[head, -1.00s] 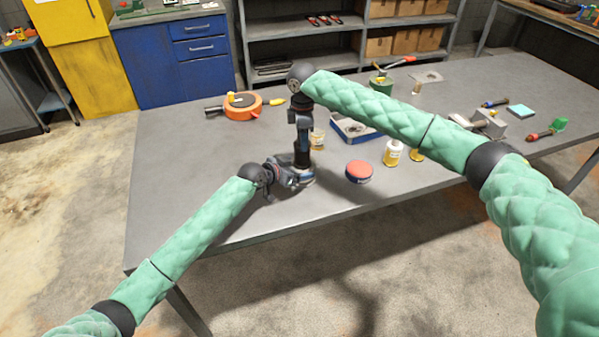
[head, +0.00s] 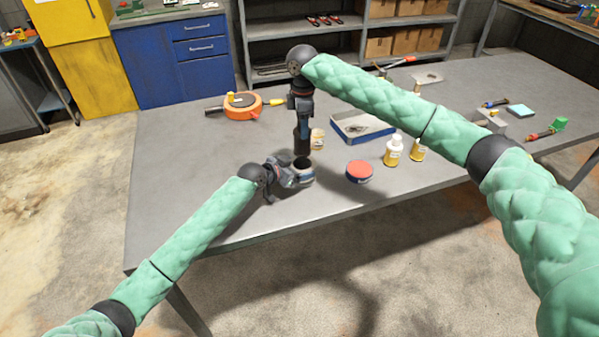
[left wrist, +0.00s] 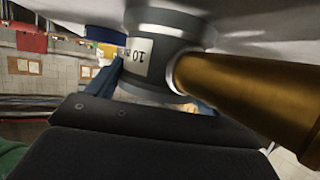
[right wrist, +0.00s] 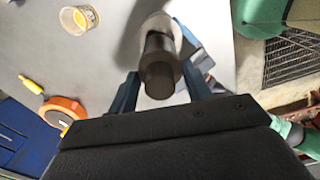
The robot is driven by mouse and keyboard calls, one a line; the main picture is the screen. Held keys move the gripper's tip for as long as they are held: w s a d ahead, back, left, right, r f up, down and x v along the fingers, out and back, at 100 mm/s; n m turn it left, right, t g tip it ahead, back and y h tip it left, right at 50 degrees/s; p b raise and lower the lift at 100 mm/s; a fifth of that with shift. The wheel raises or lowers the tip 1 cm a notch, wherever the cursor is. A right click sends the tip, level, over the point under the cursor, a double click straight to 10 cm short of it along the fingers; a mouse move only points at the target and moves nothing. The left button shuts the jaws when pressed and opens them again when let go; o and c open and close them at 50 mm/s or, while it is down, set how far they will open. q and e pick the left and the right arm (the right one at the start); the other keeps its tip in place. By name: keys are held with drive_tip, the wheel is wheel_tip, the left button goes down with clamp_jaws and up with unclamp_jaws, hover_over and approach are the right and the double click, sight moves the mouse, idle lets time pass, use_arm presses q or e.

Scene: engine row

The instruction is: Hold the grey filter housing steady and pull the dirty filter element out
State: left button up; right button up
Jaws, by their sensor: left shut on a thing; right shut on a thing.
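The grey filter housing (head: 303,174) stands upright near the table's front edge, its dark open top showing. My left gripper (head: 289,173) is shut on it from the left. In the left wrist view the housing (left wrist: 165,48) has a white label, and a brass-coloured tube (left wrist: 245,100) meets its side. My right gripper (head: 302,122) points down and is shut on the dark filter element (head: 301,144), which hangs above the housing, apparently clear of it. The element (right wrist: 158,68) also shows between the fingers in the right wrist view.
A small tub (head: 317,139) is close behind the element. An orange round tool (head: 242,108) lies at the back left. The front-left tabletop is clear.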

use_arm(q)
drive_tip(key=shift+f, duration=0.1)
idle(0.3)
drive_tip(key=o, duration=1.7)
drive_tip(key=shift+a, duration=0.1)
drive_tip(key=v, duration=1.2)
drive_tip(key=shift+w, duration=0.1)
